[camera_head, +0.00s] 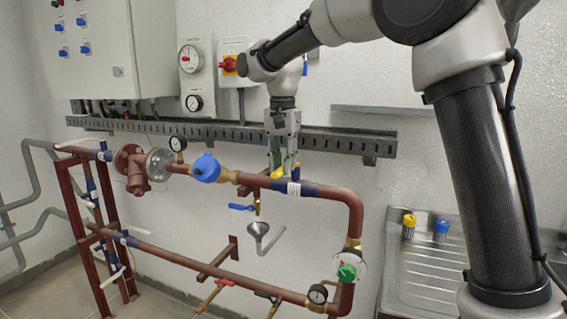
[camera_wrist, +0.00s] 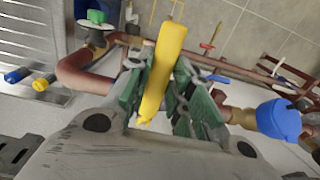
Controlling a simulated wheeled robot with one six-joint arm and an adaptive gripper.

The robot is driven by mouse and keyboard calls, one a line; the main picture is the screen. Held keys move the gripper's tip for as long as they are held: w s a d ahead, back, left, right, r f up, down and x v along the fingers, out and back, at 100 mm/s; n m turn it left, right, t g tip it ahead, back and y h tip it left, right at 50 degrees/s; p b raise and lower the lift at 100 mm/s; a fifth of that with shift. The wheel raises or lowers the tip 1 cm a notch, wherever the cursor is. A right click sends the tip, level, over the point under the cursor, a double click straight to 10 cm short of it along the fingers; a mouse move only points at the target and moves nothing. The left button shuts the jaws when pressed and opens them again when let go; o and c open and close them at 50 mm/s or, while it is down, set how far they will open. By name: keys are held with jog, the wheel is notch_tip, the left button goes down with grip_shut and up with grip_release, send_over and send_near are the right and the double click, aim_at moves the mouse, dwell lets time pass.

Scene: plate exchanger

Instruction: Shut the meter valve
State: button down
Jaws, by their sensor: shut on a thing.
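A yellow valve lever (camera_head: 278,173) is on the upper red-brown pipe, to the right of the blue water meter (camera_head: 206,168). In the wrist view the lever (camera_wrist: 160,70) stands between the green finger pads, and its long axis looks crosswise to the pipe. My gripper (camera_head: 284,170) points down from above and is shut on this lever. The wrist view also shows my gripper (camera_wrist: 163,100) with a pad on each side of the lever. The valve body under it is mostly hidden by the fingers. The blue meter (camera_wrist: 279,119) shows at the right there.
A blue-handled tap (camera_head: 241,207) hangs below the pipe, above a grey funnel (camera_head: 259,229). A green-handled valve (camera_head: 347,272) is at lower right. A slotted cable tray (camera_head: 220,131) runs along the wall behind my gripper. A metal sink (camera_head: 430,265) stands at right.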

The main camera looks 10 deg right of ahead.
aim_at(282, 166)
jog(key=shift+r, duration=0.1)
jog(key=c, duration=1.3)
grip_release()
jog(key=shift+a, duration=0.1)
jog(key=shift+o, duration=0.2)
notch_tip(282, 166, up, 12)
